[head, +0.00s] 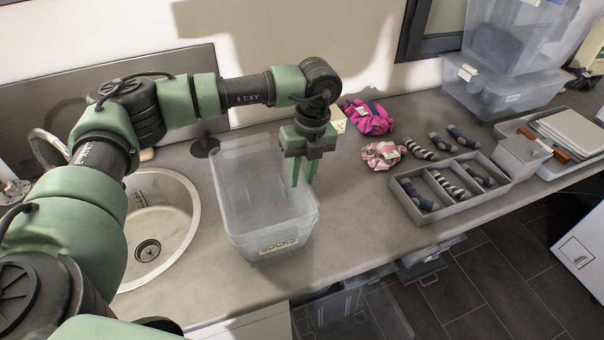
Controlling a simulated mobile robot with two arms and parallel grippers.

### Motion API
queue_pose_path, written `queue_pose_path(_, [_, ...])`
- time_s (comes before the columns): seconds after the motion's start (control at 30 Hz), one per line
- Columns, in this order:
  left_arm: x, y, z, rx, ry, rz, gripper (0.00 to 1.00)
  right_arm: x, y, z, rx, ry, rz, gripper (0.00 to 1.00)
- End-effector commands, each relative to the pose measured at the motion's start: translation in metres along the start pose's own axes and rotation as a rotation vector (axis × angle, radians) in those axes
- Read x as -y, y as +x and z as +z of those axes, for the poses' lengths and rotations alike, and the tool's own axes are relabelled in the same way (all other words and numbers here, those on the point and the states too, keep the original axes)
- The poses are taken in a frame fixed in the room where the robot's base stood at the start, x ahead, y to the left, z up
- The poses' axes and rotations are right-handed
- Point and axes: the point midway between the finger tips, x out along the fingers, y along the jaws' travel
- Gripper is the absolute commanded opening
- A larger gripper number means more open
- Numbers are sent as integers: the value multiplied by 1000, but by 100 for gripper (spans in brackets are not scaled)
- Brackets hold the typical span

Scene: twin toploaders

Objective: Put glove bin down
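A clear open plastic bin (262,222) stands on the grey counter beside the sink. Its front label reads SOCKS, and it looks empty. I can read no glove label on any bin. My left gripper (303,182) points down at the bin's right wall, near its far right corner. Its two green fingers show a narrow gap, and I cannot tell whether they pinch the wall or only stand beside it. My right gripper is not in view.
A round sink (160,222) lies left of the bin. Pink bundles (370,118) and a grey divided tray (438,212) with rolled socks lie to the right. Stacked clear bins (497,98) stand at the back right. Counter (360,215) between bin and tray is clear.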

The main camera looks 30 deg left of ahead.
Motion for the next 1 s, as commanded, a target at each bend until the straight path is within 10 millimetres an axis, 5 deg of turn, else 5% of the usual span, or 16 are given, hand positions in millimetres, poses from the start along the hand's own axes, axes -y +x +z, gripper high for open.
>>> queue_pose_path(0.6, [1,-108,0,2,0,-3,24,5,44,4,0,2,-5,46])
queue_pose_path(1.0, [0,-121,0,0,1,-1,24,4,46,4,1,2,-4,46])
